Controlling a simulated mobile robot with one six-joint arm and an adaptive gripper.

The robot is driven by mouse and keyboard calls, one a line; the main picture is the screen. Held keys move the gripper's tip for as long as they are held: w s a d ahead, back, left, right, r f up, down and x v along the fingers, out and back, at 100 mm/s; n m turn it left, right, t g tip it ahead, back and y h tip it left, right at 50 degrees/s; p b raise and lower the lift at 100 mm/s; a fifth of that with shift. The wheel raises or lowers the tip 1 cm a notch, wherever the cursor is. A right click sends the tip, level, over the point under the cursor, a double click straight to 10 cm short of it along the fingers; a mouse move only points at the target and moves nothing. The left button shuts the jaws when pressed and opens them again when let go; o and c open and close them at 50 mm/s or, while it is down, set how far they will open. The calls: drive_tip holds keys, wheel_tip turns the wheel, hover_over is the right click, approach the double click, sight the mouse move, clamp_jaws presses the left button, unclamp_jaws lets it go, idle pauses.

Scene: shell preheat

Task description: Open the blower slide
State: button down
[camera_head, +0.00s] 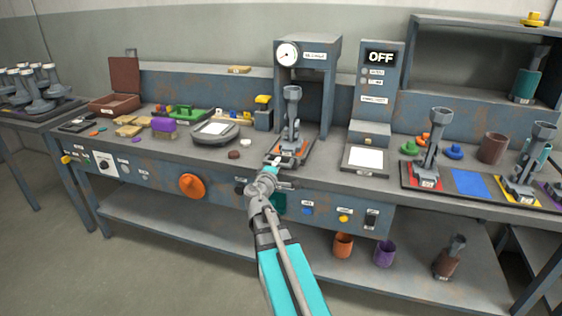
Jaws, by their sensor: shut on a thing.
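The blower station (335,75) is a grey frame with a round gauge on top, standing at the middle of the bench. A grey shell-like piece (291,110) stands upright in it on an orange-marked base. The blower slide (287,154) appears as a small dark and light piece at the front of that base. My gripper (277,164) reaches it from the front and is shut on it. The fingertips are small here, and the wrist hides part of the slide's front. How far the slide is drawn out cannot be told.
A panel reading OFF (381,58) stands to the right, with a white pad (366,159) before it. A round grey scale (214,132) and a small brown disc (233,155) lie to the left. More shells stand on coloured mats at right. An orange knob (192,186) projects from the bench front.

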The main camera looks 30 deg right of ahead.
drive_tip(key=shift+s+a, duration=0.2)
drive_tip(key=shift+a, duration=0.05)
drive_tip(key=c, duration=0.6)
unclamp_jaws()
drive_tip(key=shift+c, duration=0.2)
drive_tip(key=v, duration=0.7)
drive_tip(key=shift+s+a, duration=0.15)
drive_tip(key=shift+a, duration=0.1)
drive_tip(key=shift+f, duration=0.1)
